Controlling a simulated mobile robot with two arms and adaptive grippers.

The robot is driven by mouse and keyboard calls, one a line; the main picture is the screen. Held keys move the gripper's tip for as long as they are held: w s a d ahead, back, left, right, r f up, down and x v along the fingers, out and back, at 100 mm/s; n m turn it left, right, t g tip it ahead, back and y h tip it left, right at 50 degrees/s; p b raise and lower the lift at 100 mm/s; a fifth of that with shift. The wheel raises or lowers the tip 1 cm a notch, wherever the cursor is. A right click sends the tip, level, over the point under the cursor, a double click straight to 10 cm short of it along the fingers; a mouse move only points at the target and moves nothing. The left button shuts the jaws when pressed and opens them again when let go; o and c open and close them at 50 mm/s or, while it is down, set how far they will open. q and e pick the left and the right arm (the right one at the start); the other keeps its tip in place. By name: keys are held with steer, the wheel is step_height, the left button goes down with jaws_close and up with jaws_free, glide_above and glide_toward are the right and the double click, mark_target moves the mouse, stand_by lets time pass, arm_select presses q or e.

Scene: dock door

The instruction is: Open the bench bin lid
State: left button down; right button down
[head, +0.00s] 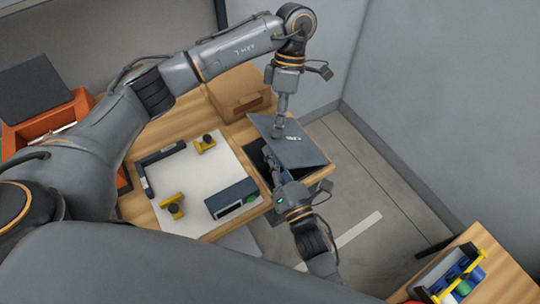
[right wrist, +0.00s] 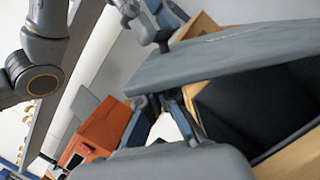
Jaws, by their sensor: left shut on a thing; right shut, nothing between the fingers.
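The bench bin lid (head: 306,150) is a flat grey panel, tilted partly up over the dark bin at the bench's right end. In the right wrist view the lid (right wrist: 240,52) spans the top right, with the bin's black interior (right wrist: 255,108) showing beneath it. My left gripper (head: 279,126) reaches down from above and is shut on the lid at its upper edge. My right gripper (head: 271,160) comes from below, shut and empty, close beside the bin's left side under the lid. I cannot tell whether it touches the lid.
A cardboard box (head: 238,92) stands behind the bin. A white mat (head: 190,176) left of it holds yellow clamps (head: 204,143) and a dark box (head: 232,198). An orange crate (head: 78,106) is far left. A caddy (head: 441,266) sits on another table. Grey walls stand behind the bench.

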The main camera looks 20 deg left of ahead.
arm_select(q)
steer(key=shift+s+a+f, duration=0.15)
steer(key=shift+a+f, duration=0.05)
steer(key=shift+f, duration=0.05)
arm_select(e)
steer(key=shift+w+d+r, duration=0.2)
steer(key=shift+w+r, duration=0.2)
steer(key=shift+r, duration=0.3)
arm_select(q)
steer(key=c, duration=1.1)
jaws_free()
steer(key=shift+c, duration=0.2)
arm_select(e)
steer(key=shift+t, duration=0.3)
steer(key=shift+d, duration=0.1)
